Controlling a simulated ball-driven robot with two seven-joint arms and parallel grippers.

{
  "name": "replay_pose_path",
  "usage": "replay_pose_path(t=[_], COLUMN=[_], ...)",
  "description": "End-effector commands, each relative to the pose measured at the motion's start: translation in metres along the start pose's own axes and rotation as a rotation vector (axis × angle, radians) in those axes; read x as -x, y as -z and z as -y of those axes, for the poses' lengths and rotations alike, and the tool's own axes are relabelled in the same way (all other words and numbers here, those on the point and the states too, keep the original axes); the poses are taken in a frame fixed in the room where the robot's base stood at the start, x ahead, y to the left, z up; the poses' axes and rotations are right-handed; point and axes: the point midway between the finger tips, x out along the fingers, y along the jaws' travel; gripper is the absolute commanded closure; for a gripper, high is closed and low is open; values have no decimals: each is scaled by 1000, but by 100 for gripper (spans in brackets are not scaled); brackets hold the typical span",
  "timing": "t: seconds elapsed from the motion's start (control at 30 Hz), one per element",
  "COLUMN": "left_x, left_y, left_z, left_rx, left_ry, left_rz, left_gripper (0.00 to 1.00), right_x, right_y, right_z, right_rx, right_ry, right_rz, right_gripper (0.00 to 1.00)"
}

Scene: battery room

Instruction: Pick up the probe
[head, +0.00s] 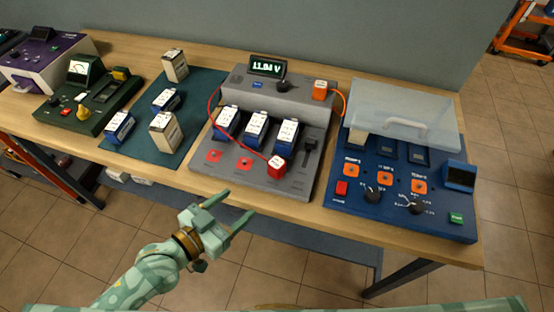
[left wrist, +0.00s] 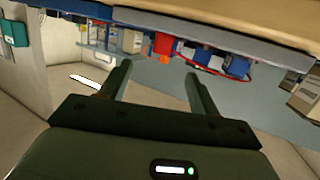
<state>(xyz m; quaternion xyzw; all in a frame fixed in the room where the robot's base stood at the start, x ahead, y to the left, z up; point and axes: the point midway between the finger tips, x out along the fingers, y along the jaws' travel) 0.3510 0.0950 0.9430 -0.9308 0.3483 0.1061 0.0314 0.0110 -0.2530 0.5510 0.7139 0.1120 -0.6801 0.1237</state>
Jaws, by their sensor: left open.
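A red probe block (head: 277,167) with a white top stands near the front of the grey tester (head: 232,178), and a red wire runs from it to the tester's left side. An orange block (head: 320,90) with an orange wire sits at the tester's back right. My left gripper (head: 236,208) is open and empty, in front of the table edge and apart from the red probe. In the left wrist view, the open fingers (left wrist: 158,75) point towards the tester, with the red block (left wrist: 163,43) beyond them. My right gripper is not in view.
Several blue batteries (head: 256,129) stand on the tester behind the probe. A blue panel (head: 400,190) with a clear cover (head: 402,106) is at right. A dark green mat (head: 196,104) with more batteries and a green device (head: 88,104) are at left. The front table strip is bare.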

Motion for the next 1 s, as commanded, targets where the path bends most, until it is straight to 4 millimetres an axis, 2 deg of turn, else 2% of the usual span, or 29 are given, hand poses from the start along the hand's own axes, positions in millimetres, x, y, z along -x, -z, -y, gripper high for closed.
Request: replay_pose_path(t=[0.17,0.4,0.5,0.73,1.0], left_x=[-24,-83,-100,-120,-160], left_y=[5,6,6,8,9], left_z=[2,3,4,5,9], left_rx=[-9,-9,-10,-12,-12], left_ry=[12,11,11,10,11], left_rz=[-28,-26,-24,-24,-23], left_gripper=[38,38,38,38,38], right_x=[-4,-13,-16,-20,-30], right_y=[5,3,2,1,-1], right_z=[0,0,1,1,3], right_rx=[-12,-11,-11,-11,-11], right_ry=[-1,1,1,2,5], right_rz=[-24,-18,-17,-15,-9], right_gripper=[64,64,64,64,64])
